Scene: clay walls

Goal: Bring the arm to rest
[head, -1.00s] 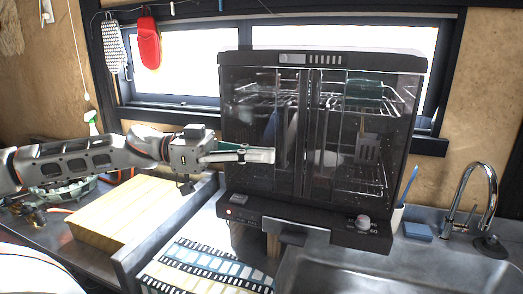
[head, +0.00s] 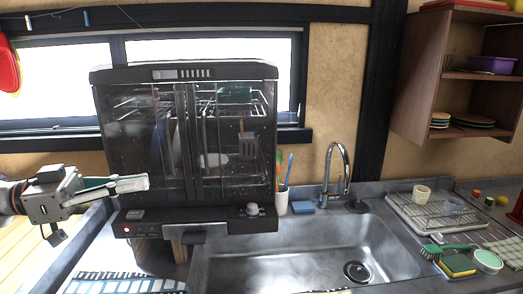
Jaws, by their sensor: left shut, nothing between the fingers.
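My left gripper (head: 146,183) comes in from the left edge of the head view. Its fingers are closed together, point right and hold nothing. They appear in front of the lower left part of a dark dish cabinet (head: 187,205) with clear doors. The doors look closed. Whether the fingertips touch the door cannot be told. Inside the cabinet are wire racks, a green item (head: 234,94) and a slotted spatula (head: 248,146). My right gripper does not show.
A steel sink (head: 290,254) with a tap (head: 338,170) lies right of the cabinet. A cup of utensils (head: 281,203) stands between them. A drying rack (head: 428,222), sponge (head: 458,265) and brush (head: 447,249) are at right. A wooden wall shelf (head: 455,125) hangs above.

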